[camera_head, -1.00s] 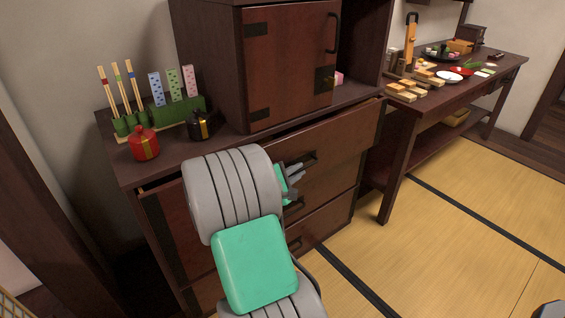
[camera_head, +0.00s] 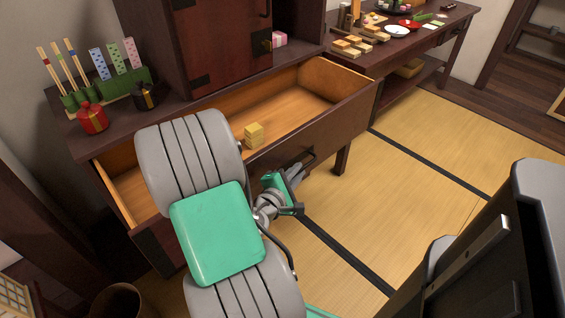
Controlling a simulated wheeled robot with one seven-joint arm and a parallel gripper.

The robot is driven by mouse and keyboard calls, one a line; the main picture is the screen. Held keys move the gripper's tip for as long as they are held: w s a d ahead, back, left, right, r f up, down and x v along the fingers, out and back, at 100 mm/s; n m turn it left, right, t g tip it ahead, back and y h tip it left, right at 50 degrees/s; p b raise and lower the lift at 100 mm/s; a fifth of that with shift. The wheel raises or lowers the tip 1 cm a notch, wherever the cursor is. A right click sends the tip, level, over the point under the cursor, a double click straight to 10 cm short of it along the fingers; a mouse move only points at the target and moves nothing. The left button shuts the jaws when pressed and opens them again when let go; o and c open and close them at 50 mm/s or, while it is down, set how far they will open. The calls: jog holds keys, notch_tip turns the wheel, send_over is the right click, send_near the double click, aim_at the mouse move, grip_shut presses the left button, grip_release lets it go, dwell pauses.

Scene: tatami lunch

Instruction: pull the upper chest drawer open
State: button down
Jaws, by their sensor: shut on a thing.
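The upper chest drawer (camera_head: 338,122) is pulled well out of the dark wooden chest (camera_head: 180,112). Its light wood inside shows, with a small stack of yellow blocks (camera_head: 254,134) on its floor. My gripper (camera_head: 300,172) is at the drawer's front, shut on the drawer handle (camera_head: 308,158). The fingers are small and partly turned away, and my arm hides the left middle of the drawer front.
A red jar (camera_head: 92,118), a dark jar (camera_head: 145,97) and a green holder (camera_head: 120,95) with sticks stand on the chest top. A side table (camera_head: 400,48) with food stands at the back right. The tatami floor (camera_head: 400,140) is clear in the middle.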

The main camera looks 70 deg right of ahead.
jog(key=shift+s+a+f, duration=0.15)
jog(key=shift+s+a, duration=0.15)
jog(key=shift+s, duration=0.3)
jog(key=shift+s+a+f, duration=0.1)
jog(key=shift+s+a, duration=0.15)
jog(key=shift+s, duration=0.35)
jog(key=shift+w, duration=0.1)
jog(key=c, duration=1.8)
grip_release()
jog(key=shift+w, duration=0.15)
jog(key=shift+r, duration=0.1)
jog(key=shift+p+v, duration=0.75)
jog(key=shift+v, duration=3.15)
